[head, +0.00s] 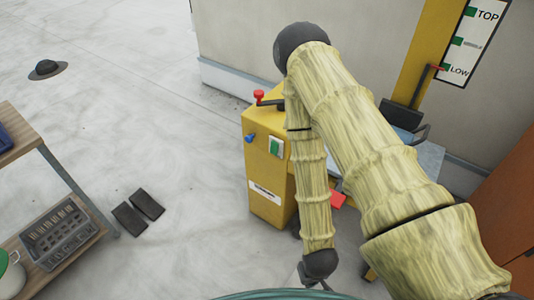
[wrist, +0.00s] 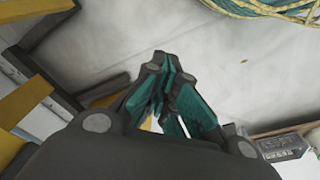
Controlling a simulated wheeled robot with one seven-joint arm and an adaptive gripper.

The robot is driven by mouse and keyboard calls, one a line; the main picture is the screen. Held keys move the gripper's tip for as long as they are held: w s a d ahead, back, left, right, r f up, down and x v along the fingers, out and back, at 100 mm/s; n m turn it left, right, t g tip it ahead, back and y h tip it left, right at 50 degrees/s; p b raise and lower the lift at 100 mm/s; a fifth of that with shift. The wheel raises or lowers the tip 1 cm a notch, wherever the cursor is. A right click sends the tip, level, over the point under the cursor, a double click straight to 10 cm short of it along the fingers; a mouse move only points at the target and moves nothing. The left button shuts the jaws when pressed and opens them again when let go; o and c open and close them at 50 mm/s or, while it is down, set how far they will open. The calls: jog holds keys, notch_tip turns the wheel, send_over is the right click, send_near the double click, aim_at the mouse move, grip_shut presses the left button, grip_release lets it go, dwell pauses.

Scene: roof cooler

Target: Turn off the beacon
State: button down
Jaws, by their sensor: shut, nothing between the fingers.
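No beacon that I can make out shows in either view. A yellow machine cabinet (head: 268,185) stands mid-picture in the head view. It carries a green rocker switch (head: 275,147) in a pale frame, a red knob (head: 259,96) on top and a blue knob (head: 251,138) on its side. My arm covers part of the cabinet's right side. My gripper (wrist: 168,85) is shut and empty in the wrist view, with its dark and teal fingers together above pale floor. In the head view it is mostly cut off at the bottom edge, apart from the cabinet's controls.
A yellow mast with a TOP and LOW scale (head: 468,42) stands at the upper right against a wall. A wooden shelf unit (head: 22,128) with a grey crate (head: 62,238) is at the left. Black pads (head: 138,211) and a hat (head: 47,70) lie on the otherwise open floor.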

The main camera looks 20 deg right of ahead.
aim_at(273, 148)
jog(key=w+a+r+m+t+h+b, duration=0.1)
jog(key=w+t+h+b, duration=0.15)
jog(key=w, duration=0.65)
jog(key=w+a+m+t+h+b, duration=0.1)
jog(key=w+a+t+b, duration=0.15)
jog(key=w, duration=0.75)
jog(key=w+a+r+m+t+h+b, duration=0.1)
jog(key=w+t+b, duration=0.2)
jog(key=w, duration=0.6)
jog(key=w+a+r+m+h+b, duration=0.3)
jog(key=w+r+h, duration=0.1)
jog(key=r, duration=0.2)
jog(key=w+a+r+m+h+b, duration=0.3)
jog(key=w+r+h, duration=0.1)
jog(key=r, duration=0.2)
jog(key=shift+w+r+m+t, duration=0.3)
jog(key=shift+w+r+t, duration=0.05)
jog(key=shift+r+t, duration=0.05)
jog(key=b+x, duration=0.1)
jog(key=x, duration=1.3)
jog(key=shift+f, duration=0.15)
